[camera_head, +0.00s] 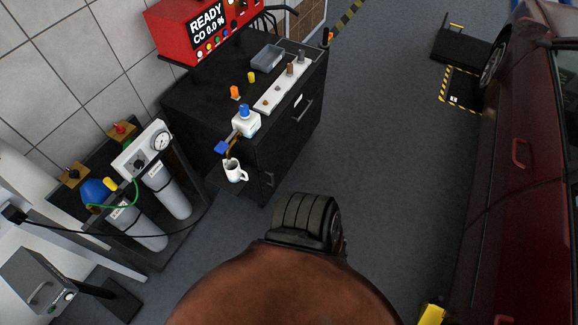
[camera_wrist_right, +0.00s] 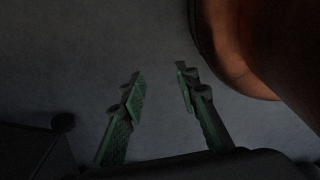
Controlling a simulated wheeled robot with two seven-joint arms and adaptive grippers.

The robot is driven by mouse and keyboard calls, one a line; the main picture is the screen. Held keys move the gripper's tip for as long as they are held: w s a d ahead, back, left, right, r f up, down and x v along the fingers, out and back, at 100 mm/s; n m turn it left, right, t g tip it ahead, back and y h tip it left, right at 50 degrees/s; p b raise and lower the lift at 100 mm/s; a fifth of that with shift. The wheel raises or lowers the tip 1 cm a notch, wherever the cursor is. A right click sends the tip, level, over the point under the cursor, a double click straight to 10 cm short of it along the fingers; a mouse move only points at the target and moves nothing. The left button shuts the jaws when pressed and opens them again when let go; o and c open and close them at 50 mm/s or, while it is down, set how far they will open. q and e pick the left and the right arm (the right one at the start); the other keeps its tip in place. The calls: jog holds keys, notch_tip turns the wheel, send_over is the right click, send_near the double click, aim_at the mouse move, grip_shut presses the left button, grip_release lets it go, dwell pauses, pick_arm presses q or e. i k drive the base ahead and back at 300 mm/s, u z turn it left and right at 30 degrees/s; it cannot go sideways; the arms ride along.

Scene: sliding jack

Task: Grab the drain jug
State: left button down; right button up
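The drain jug (camera_head: 235,171) is a small white jug with a handle on its right side. It is at the near left corner of the black cabinet, below a white filter unit with a blue knob (camera_head: 245,121) and a small brownish spout. I cannot tell what supports the jug. My right gripper (camera_wrist_right: 160,88) shows only in the right wrist view, with its two green-padded fingers apart and bare grey floor between them. It is empty and the jug is not in that view. My left gripper is not in view.
The black cabinet (camera_head: 200,100) carries a red analyser (camera_head: 205,28), a grey tray (camera_head: 267,57) and small fittings. A stand with filter canisters (camera_head: 170,190) is left of the jug. A dark red car (camera_head: 530,180) stands at the right. Grey floor (camera_head: 400,130) is clear between.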

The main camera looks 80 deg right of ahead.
aim_at(233, 171)
jog(key=z, duration=1.3)
jog(key=i, duration=0.2)
